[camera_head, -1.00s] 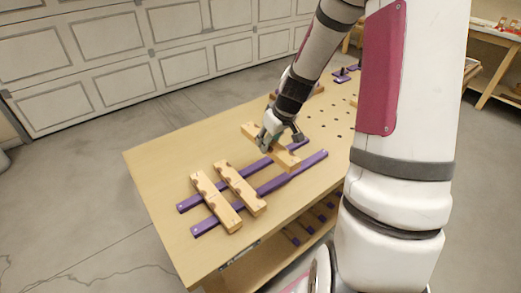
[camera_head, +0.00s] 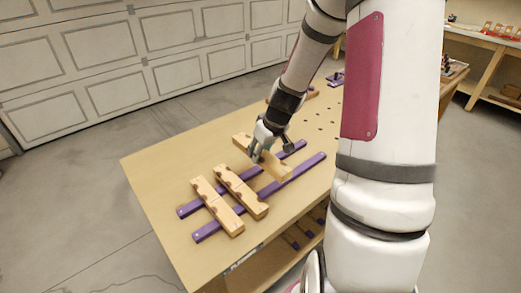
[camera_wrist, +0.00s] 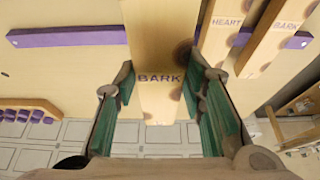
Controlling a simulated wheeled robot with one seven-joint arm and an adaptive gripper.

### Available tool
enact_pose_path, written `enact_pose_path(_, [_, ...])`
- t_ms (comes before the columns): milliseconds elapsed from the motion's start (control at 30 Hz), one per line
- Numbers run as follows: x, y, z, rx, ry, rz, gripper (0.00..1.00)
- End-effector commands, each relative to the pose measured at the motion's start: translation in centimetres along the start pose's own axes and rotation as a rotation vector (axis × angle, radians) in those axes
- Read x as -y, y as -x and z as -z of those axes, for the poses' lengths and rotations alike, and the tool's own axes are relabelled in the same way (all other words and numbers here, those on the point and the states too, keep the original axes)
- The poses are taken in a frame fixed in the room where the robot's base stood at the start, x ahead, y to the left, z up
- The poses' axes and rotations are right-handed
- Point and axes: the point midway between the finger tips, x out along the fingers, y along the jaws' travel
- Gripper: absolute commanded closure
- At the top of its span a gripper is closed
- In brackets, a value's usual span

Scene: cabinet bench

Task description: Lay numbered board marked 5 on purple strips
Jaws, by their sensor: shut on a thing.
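Two purple strips (camera_head: 313,163) (camera_head: 184,211) lie roughly parallel on the wooden bench. Two notched wooden boards (camera_head: 217,206) (camera_head: 241,191) lie across their near-left part, side by side with a gap. My gripper (camera_head: 262,153) is shut on a third wooden board (camera_head: 278,171), over the strips to the right of those two. In the wrist view the held board (camera_wrist: 158,45) reads "BARK" between my green-padded fingers (camera_wrist: 160,112). The laid boards read "HEART" (camera_wrist: 228,22) and "BARK" (camera_wrist: 285,30). I see no number 5. Whether the held board touches the strips is unclear.
The bench top (camera_head: 160,165) is bare at its left end, with peg holes towards the far right. Another wooden piece (camera_head: 305,94) lies at the far end beyond my arm. A lower shelf holds purple pieces (camera_head: 291,240).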

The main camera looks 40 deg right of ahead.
Motion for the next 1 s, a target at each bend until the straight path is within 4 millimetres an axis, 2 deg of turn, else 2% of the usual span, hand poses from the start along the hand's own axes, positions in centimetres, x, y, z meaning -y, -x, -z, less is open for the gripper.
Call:
enact_pose_path(167, [0.0,-0.7,-0.3,0.001,0.000,0.001,0.95])
enact_pose_path(700, [0.0,-5.7,-2.3,0.001,0.000,0.001,0.95])
enact_pose_path(1000, [0.0,-6.7,-2.8,0.000,0.000,-0.001,0.95])
